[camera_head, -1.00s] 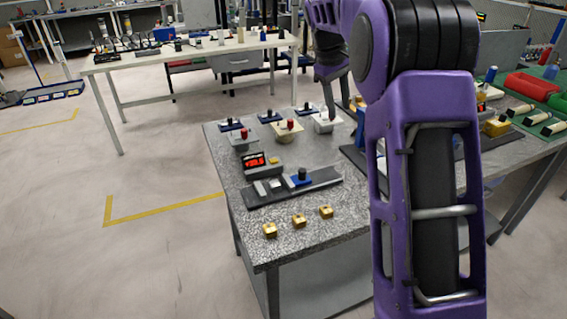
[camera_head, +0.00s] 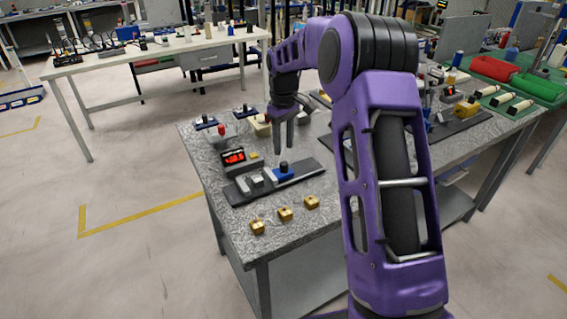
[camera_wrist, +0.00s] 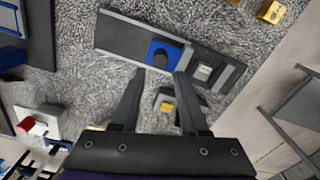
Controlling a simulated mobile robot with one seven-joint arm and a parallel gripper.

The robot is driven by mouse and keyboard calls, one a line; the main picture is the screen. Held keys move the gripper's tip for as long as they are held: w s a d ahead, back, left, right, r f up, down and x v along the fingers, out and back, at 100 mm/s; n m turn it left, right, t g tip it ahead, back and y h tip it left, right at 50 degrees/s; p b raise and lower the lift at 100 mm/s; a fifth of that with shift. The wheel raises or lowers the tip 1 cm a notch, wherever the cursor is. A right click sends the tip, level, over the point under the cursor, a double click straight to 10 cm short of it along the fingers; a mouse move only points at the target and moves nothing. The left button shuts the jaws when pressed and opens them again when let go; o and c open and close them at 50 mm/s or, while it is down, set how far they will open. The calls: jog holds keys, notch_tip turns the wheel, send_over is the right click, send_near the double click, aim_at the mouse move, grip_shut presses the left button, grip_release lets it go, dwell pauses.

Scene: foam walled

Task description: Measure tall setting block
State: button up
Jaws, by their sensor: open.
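Three small gold blocks (camera_head: 285,214) stand in a row near the table's front edge. They look alike in size, so I cannot tell which is the tall setting block. Part of one gold block (camera_wrist: 271,11) shows in the wrist view. Behind them lies a dark measuring rail (camera_head: 310,168) with grey blocks (camera_head: 257,181) and a blue slider (camera_head: 283,174) with a black knob. A display with red digits (camera_head: 235,157) sits behind the rail. My gripper (camera_head: 283,150) is open and empty, pointing down above the slider area; in the wrist view its fingertips (camera_wrist: 160,76) are just short of the blue slider (camera_wrist: 155,48).
Gauges with red and white knobs (camera_head: 222,132) stand at the table's back left. The granite around the gold blocks is clear.

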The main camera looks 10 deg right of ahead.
aim_at(284, 162)
notch_tip(284, 162, down, 7)
jog(key=shift+r, duration=0.2)
